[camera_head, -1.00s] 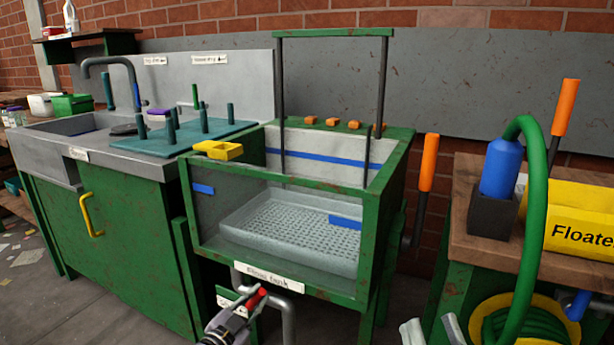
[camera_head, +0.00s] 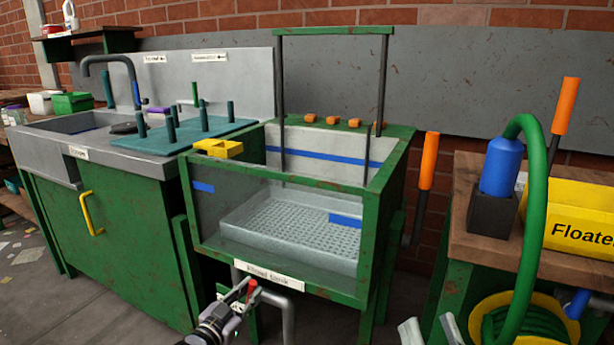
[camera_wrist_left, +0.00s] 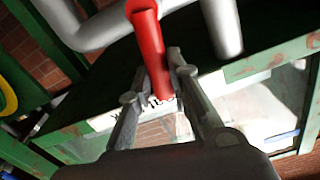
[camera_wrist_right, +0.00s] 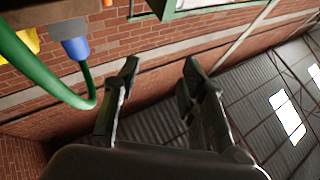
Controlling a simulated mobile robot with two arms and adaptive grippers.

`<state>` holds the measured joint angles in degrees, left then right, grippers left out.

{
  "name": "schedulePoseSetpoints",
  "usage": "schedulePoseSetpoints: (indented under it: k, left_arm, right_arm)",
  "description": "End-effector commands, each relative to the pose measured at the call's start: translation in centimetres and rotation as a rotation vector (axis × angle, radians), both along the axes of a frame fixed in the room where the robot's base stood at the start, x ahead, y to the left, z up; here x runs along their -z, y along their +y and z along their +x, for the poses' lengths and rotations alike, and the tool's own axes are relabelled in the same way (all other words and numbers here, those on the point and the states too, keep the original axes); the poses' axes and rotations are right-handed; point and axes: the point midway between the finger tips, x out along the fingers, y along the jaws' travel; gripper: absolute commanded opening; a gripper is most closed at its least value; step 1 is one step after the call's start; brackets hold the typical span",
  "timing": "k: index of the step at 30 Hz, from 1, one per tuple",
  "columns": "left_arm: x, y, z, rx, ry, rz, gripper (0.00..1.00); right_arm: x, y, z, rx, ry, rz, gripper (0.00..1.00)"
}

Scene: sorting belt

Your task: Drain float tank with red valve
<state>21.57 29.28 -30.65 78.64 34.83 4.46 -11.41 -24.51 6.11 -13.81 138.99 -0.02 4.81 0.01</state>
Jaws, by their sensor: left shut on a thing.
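The float tank (camera_head: 375,245) is a green-framed, clear-fronted tank in the middle of the head view, with a label on its front bottom edge. A perforated tray shows inside; I cannot tell the water level. The red valve handle (camera_head: 253,292) is below the front edge, beside a grey pipe (camera_head: 283,312). My left gripper (camera_head: 242,292) is shut on this handle. The left wrist view shows the red handle (camera_wrist_left: 149,40) between the two fingers (camera_wrist_left: 160,75). My right gripper (camera_head: 431,332) is open and empty at the bottom of the head view; its spread fingers show in the right wrist view (camera_wrist_right: 160,68).
A sink counter (camera_head: 120,165) with a teal peg mat stands left. A yellow block (camera_head: 218,148) sits on the tank's left rim. An orange-handled lever (camera_head: 428,160) is right of the tank. A wooden bench with a blue nozzle (camera_head: 502,165) and green hose (camera_head: 535,210) stands right.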

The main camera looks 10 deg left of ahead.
Motion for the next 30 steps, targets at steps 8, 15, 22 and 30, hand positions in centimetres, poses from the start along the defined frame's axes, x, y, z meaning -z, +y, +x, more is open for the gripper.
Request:
schedulePoseSetpoints:
  k: [8,15,22,30]
  left_arm:
    - [0.1,0.9,0.3,-0.002,0.042,-0.107,0.00]
    - [0.1,1.4,0.5,-0.002,0.079,-0.209,0.00]
    - [0.0,1.6,0.5,-0.002,0.085,-0.227,0.00]
    - [-0.1,1.5,0.5,-0.002,0.083,-0.225,0.32]
  right_arm:
    - [-1.5,-0.1,-0.9,-0.005,-0.095,0.026,0.38]
    - [-2.9,-0.2,-2.0,-0.010,-0.188,0.054,0.38]
    - [-3.1,-0.2,-2.2,-0.011,-0.200,0.057,0.38]
    - [-3.1,-0.2,-2.1,-0.011,-0.199,0.056,0.38]
